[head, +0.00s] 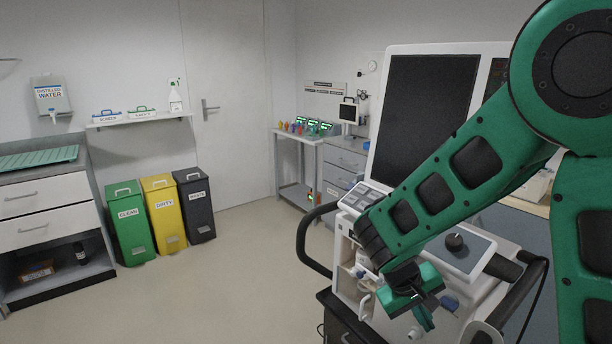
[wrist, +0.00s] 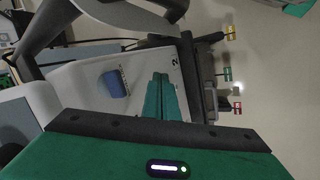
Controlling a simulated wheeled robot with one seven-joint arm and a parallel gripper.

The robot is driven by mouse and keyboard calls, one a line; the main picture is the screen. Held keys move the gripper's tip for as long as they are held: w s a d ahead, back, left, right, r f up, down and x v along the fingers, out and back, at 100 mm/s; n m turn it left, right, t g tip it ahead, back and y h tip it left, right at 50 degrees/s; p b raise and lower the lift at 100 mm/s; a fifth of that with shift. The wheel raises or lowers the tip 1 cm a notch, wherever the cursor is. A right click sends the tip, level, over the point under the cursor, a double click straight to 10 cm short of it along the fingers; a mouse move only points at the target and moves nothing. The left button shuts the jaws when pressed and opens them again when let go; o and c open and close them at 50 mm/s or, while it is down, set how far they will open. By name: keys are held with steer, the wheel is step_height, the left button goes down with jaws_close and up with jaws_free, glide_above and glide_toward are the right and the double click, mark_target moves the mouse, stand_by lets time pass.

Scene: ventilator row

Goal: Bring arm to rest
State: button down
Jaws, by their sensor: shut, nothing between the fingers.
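My gripper (head: 423,318) is in front of the ventilator's body in the head view, at the end of my green arm, pointing downward. In the wrist view its green fingers (wrist: 160,98) are together with nothing between them. The ventilator (head: 352,262) is white with a large dark screen (head: 424,105), and it stands right of centre. A blue knob-like part (wrist: 114,84) on the white casing shows left of the fingers in the wrist view. I cannot tell whether the fingers touch the casing.
A black rail (head: 305,240) curves out at the ventilator's left. Green (head: 129,230), yellow (head: 165,222) and black (head: 196,212) bins stand by the back wall. A drawer cabinet (head: 45,225) is at far left. A side table (head: 297,165) stands behind. The floor (head: 225,280) between is clear.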

steer(key=s+r+y, duration=0.1)
steer(key=r, duration=0.1)
steer(key=d+r+m+y, duration=0.1)
steer(key=r, duration=0.1)
steer(key=s+d+r+t+y, duration=0.1)
steer(key=r, duration=0.1)
steer(key=shift+s+d+r+y, duration=0.2)
steer(key=shift+s+r+y, duration=0.1)
steer(key=shift+s+y, duration=0.1)
steer(key=s+r+m+t+y, duration=0.1)
steer(key=s+r+t+y, duration=0.15)
steer(key=r, duration=0.35)
steer(key=s+d+f+m+g, duration=0.1)
steer(key=s+d+m+g, duration=0.1)
steer(key=s+d, duration=0.4)
steer(key=s+d+m+g, duration=0.3)
steer(key=s+d+m, duration=0.1)
steer(key=s, duration=0.7)
steer(key=shift+s+d+f, duration=0.2)
steer(key=shift+d+f, duration=0.2)
steer(key=shift+d, duration=0.45)
steer(key=shift+h, duration=0.25)
steer(key=shift+w+f, duration=0.25)
steer(key=shift+w, duration=0.4)
